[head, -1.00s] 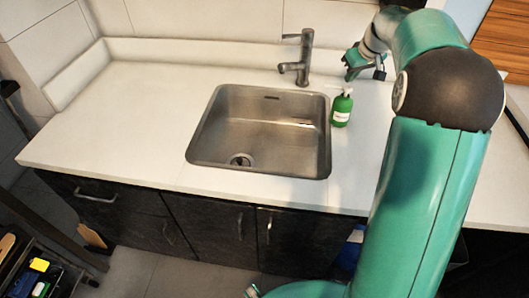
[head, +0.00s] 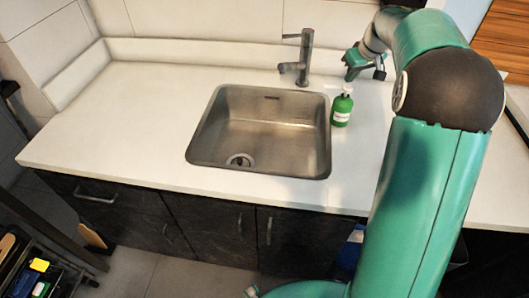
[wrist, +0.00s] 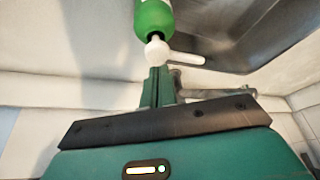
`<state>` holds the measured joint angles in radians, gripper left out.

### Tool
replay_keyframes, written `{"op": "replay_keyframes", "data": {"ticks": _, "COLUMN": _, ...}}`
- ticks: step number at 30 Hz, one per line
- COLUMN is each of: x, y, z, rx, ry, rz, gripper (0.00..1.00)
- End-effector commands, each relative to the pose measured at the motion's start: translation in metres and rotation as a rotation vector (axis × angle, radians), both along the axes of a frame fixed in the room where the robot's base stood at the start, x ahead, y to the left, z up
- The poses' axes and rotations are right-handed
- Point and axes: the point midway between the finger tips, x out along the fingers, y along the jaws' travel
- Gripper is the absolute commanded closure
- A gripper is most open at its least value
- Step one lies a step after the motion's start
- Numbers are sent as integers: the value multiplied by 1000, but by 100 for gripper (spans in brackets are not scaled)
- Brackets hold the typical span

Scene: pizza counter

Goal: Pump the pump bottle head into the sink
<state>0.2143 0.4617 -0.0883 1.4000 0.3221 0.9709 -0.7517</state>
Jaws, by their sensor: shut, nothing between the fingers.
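The green pump bottle (head: 342,110) with a white label stands upright on the counter, just right of the sink (head: 262,132). In the wrist view the bottle (wrist: 154,17) is at the top, with its white pump head (wrist: 157,52) and its nozzle (wrist: 187,59) pointing right toward the sink basin (wrist: 235,30). My gripper (wrist: 160,74) is shut and empty, its fingertips in line with the pump head and very close to it. I cannot tell whether they touch. In the head view my gripper (head: 352,72) is above and behind the bottle.
A grey faucet (head: 303,58) stands behind the sink, left of my gripper. The white counter (head: 110,115) is clear left of the sink. A low backsplash runs along the wall behind. A wooden board (head: 500,40) is at the far right.

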Motion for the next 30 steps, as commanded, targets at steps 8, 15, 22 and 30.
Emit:
{"op": "replay_keyframes", "data": {"ticks": 8, "x": 0, "y": 0, "z": 0, "rx": 0, "ry": 0, "rz": 0, "gripper": 100}}
{"op": "replay_keyframes", "data": {"ticks": 15, "x": 0, "y": 0, "z": -2, "rx": 0, "ry": 1, "rz": 0, "gripper": 100}}
{"op": "replay_keyframes", "data": {"ticks": 22, "x": 0, "y": 0, "z": -10, "rx": 1, "ry": 1, "rz": 0, "gripper": 100}}
{"op": "replay_keyframes", "data": {"ticks": 30, "x": 0, "y": 0, "z": -18, "rx": 1, "ry": 1, "rz": 0, "gripper": 100}}
